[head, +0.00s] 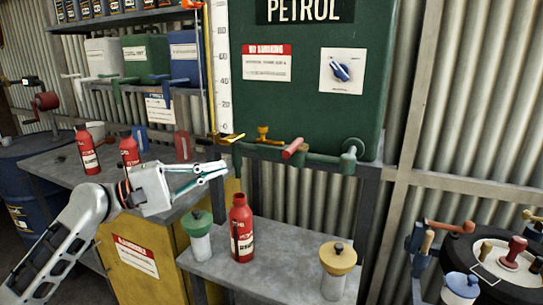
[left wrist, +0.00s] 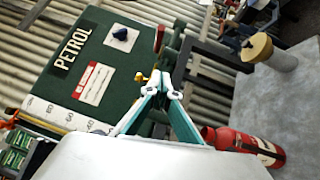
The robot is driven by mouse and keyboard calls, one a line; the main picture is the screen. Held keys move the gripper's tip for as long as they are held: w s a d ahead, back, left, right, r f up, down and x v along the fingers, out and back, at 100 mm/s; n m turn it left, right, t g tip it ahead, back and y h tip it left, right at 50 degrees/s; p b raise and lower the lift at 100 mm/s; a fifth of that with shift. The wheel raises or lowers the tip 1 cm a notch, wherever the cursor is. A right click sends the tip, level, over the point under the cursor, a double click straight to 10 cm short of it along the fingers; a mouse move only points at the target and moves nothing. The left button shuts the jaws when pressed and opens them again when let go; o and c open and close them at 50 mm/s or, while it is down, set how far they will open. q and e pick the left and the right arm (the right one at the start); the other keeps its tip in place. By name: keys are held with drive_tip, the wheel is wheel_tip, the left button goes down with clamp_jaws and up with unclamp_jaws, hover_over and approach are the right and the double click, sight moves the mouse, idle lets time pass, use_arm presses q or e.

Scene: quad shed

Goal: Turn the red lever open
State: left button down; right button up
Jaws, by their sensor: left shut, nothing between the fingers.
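The red lever (head: 294,147) sits on the green pipe (head: 325,158) under the green petrol tank (head: 290,85). It slants up to the right from the pipe. A brass valve (head: 263,134) stands on the pipe to its left. My left gripper (head: 226,168) is shut and empty, to the left of the lever and apart from it. In the left wrist view the shut fingertips (left wrist: 162,78) point towards the pipe. A red piece, likely the lever (left wrist: 158,38), shows beyond them. My right gripper is not in view.
A red bottle (head: 241,228), a green-lidded jar (head: 200,236) and a yellow-lidded jar (head: 337,270) stand on the low bench (head: 280,270) below. Red bottles (head: 87,152) stand on the left table. A drum (head: 480,255) is at right.

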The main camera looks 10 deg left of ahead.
use_arm(q)
drive_tip(key=shift+s+r, duration=0.1)
drive_tip(key=shift+r, duration=0.35)
drive_tip(key=p, duration=0.4)
approach(294, 148)
drive_tip(key=shift+w+d, duration=1.85)
drive_tip(key=shift+w, duration=0.35)
drive_tip(key=shift+f, duration=0.1)
drive_tip(key=shift+d, duration=0.15)
